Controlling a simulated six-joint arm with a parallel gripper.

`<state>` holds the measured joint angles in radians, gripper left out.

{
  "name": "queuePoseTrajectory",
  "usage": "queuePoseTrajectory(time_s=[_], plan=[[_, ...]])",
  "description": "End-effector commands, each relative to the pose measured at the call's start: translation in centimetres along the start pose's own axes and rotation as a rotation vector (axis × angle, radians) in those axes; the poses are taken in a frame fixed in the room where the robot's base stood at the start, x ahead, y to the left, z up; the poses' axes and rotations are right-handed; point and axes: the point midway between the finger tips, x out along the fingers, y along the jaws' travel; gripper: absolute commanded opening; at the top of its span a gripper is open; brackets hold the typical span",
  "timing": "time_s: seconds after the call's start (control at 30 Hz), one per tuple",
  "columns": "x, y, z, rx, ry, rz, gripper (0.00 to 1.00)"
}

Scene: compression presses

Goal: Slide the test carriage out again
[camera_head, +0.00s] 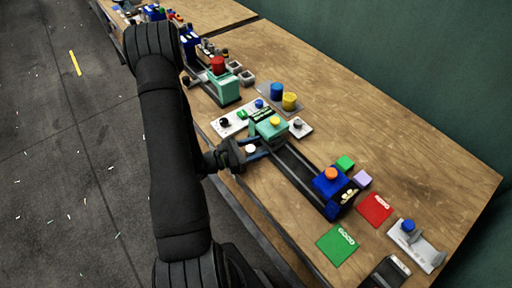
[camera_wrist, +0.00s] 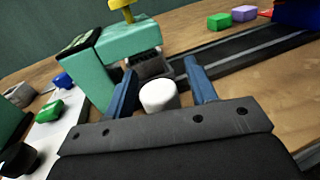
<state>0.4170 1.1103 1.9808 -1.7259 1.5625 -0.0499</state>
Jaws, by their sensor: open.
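The test carriage (camera_wrist: 152,64) is a grey box seen in the wrist view, tucked at the mint-green press (camera_wrist: 128,42) with the yellow top. A white round knob (camera_wrist: 158,96) is on its near side and also shows in the head view (camera_head: 250,149). My gripper (camera_wrist: 165,85) is open, with one blue finger on each side of the knob. I see gaps between the knob and both fingers. In the head view my gripper (camera_head: 255,147) is beside the mint-green press (camera_head: 270,132). The carriage body is mostly hidden there.
A dark rail (camera_head: 298,170) runs from the mint-green press to a blue press (camera_head: 333,182) with an orange top. A white panel (camera_head: 234,122) with a black knob and green switch lies left of the press. Green (camera_head: 338,246) and red (camera_head: 374,209) cards lie at the right.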

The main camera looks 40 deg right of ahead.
Motion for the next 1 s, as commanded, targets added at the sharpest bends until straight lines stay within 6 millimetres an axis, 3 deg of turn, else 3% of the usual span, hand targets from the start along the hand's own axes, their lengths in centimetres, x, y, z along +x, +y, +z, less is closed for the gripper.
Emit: queuePoseTrajectory(time_s=[0.07, 0.3, 0.33, 0.47, 0.57, 0.8, 1.0], plan=[[0.0, 0.0, 0.0, 0.0, 0.0, 0.0, 0.5], [0.0, 0.0, 0.0, 0.0, 0.0, 0.0, 0.03], [0.0, 0.0, 0.0, 0.0, 0.0, 0.0, 0.0], [0.0, -0.2, 0.0, -0.001, 0.0, -0.001, 0.0], [0.4, -1.4, 0.0, -0.004, -0.001, -0.003, 0.0], [2.1, -7.8, -0.1, -0.009, 0.0, -0.006, 0.0], [3.0, -11.0, 0.0, -0.004, -0.001, -0.004, 0.0]])
